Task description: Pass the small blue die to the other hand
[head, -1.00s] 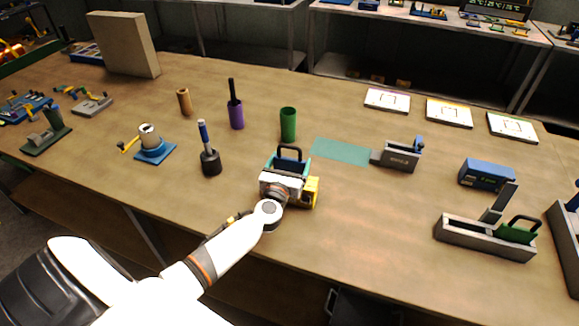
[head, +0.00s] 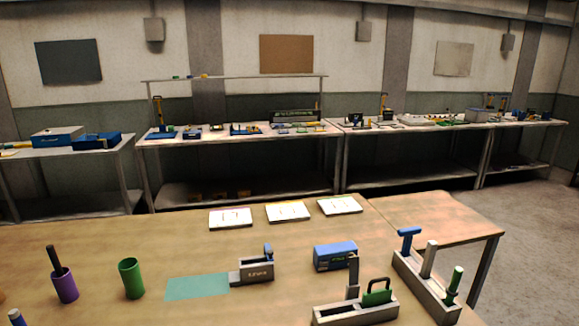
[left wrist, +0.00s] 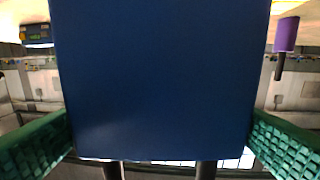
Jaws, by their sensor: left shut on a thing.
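In the left wrist view a large flat blue face, the blue die (left wrist: 160,80), fills the middle of the picture. Two dark posts stick out below it. My left gripper (left wrist: 160,135) has a green ribbed pad on each side of the die and is shut on it. The die hides most of what lies beyond. Neither gripper nor the held die shows in the head view. My right gripper is in no view.
On the table (head: 150,245) stand a purple cup (head: 65,287), a green cup (head: 131,278), a grey block (head: 252,271), a blue box (head: 335,256) and two grey trays (head: 356,313) (head: 425,285). A teal mat (head: 197,287) lies clear.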

